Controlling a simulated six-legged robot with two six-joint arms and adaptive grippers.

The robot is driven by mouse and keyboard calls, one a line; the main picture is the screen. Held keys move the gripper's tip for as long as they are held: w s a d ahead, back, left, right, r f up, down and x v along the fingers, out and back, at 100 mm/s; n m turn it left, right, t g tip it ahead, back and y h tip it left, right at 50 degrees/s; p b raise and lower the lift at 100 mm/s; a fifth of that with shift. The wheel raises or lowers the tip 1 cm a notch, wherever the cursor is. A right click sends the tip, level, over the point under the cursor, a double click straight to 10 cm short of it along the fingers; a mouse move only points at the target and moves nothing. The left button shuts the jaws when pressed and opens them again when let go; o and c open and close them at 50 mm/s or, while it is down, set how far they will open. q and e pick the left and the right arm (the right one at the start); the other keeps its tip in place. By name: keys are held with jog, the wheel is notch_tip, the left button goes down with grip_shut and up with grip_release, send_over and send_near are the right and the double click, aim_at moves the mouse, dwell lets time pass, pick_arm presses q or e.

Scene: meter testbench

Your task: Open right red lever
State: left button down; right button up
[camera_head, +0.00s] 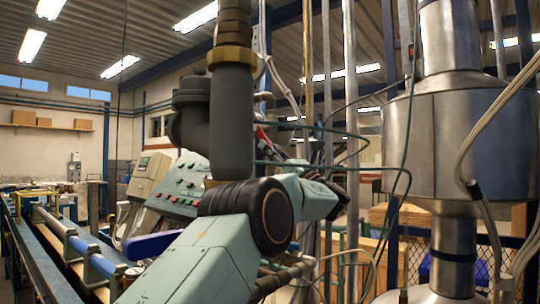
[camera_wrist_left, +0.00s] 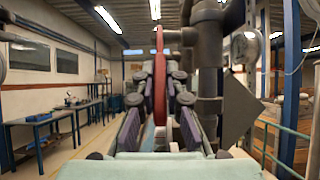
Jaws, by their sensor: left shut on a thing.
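The red lever (camera_wrist_left: 160,88) stands upright and edge-on in the middle of the left wrist view. My left gripper (camera_wrist_left: 161,68) has its two dark fingers closed on both sides of it. In the head view a small red strip (camera_head: 262,137) shows just right of the thick dark vertical pipe (camera_head: 233,120); I cannot tell for sure that it is the same lever. My left arm (camera_head: 245,215) crosses in front of the pipe's lower part, and the gripper's fingers are mostly hidden there. My right gripper is in neither view.
A green control panel (camera_head: 182,190) with buttons stands behind my arm. A large steel vessel (camera_head: 459,125) fills the right, with hanging cables close by. The pipe assembly (camera_wrist_left: 208,70) is right of the fingers in the wrist view. Workbenches (camera_wrist_left: 40,122) stand at left, with clear floor beside them.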

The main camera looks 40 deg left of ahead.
pick_arm(q)
jog(key=shift+f, duration=0.3)
jog(key=c, duration=1.8)
grip_release()
jog(key=o, duration=0.4)
jog(key=shift+d+r, duration=0.2)
jog(key=shift+d, duration=0.05)
jog(key=shift+a, duration=0.1)
jog(key=shift+a, duration=0.1)
jog(key=v, duration=1.2)
jog(key=shift+f, duration=0.1)
